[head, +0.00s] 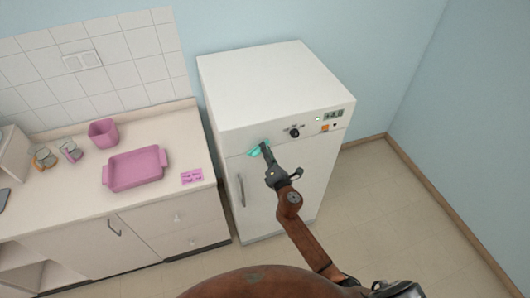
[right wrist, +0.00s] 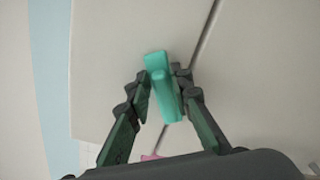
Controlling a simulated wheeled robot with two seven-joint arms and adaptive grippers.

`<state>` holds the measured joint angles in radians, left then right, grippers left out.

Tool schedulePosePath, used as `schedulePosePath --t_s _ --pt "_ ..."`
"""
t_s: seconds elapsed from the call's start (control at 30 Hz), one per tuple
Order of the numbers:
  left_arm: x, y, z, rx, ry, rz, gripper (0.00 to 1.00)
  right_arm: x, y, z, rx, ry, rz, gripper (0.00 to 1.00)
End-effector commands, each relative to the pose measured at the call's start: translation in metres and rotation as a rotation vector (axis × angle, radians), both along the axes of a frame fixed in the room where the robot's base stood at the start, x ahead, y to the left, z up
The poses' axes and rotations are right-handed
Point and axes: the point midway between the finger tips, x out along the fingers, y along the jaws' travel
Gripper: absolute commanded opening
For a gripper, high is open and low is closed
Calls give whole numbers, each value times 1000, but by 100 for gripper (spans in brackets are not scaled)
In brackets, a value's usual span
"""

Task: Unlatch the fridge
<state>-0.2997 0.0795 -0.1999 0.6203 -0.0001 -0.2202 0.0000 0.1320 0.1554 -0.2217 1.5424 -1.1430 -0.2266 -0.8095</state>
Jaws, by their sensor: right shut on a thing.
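The white fridge (head: 275,85) stands against the wall to the right of the counter, and its door looks closed. A teal latch (head: 258,149) sits at the upper front, near the seam above the door. My right gripper (head: 264,150) is at this latch. In the right wrist view the teal latch (right wrist: 160,88) lies between the two fingers of my right gripper (right wrist: 162,80), which are shut on it. The door's grey handle (head: 241,190) is lower on the left side of the front. My left gripper is not in view.
A pink tray (head: 134,181), a pink container (head: 103,132), small glass jars (head: 44,158) and a pink note (head: 191,177) are on the counter (head: 80,205) to the left. A knob (head: 294,132) is on the fridge's panel. The floor (head: 400,205) to the right is clear.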

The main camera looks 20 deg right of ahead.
Motion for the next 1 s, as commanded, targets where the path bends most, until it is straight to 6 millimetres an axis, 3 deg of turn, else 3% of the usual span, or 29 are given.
schedulePosePath --t_s 0.5,1.0 --pt "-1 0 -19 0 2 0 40 0 -4 -12 425 15 0 0" --pt "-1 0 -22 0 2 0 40 0 -5 -15 570 19 -1 0"
